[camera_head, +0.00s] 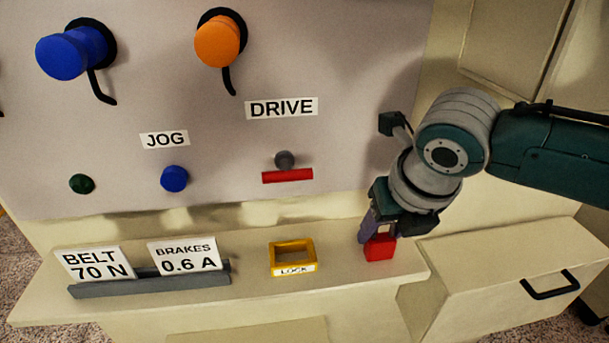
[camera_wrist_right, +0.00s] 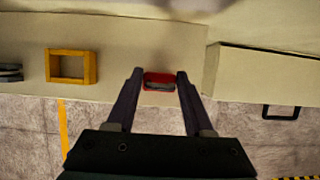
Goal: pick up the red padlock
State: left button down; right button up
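The red padlock (camera_head: 379,250) sits on the cream ledge (camera_head: 345,285), near its right end. In the right wrist view the padlock (camera_wrist_right: 159,75) shows as a red block with a grey part on it, between my two fingertips. My right gripper (camera_head: 373,237) points down over the padlock, one finger on each side. Its fingers (camera_wrist_right: 160,80) are apart, with what looks like a narrow gap to the padlock on each side. My left gripper is not in view.
A yellow frame marked LOCK (camera_head: 292,260) stands on the ledge left of the padlock. A grey rack (camera_head: 150,287) holds BELT and BRAKES cards. The panel above has knobs and a DRIVE switch (camera_head: 284,160) with a red bar. A cream drawer box (camera_head: 520,270) is at right.

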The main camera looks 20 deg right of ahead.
grip_shut()
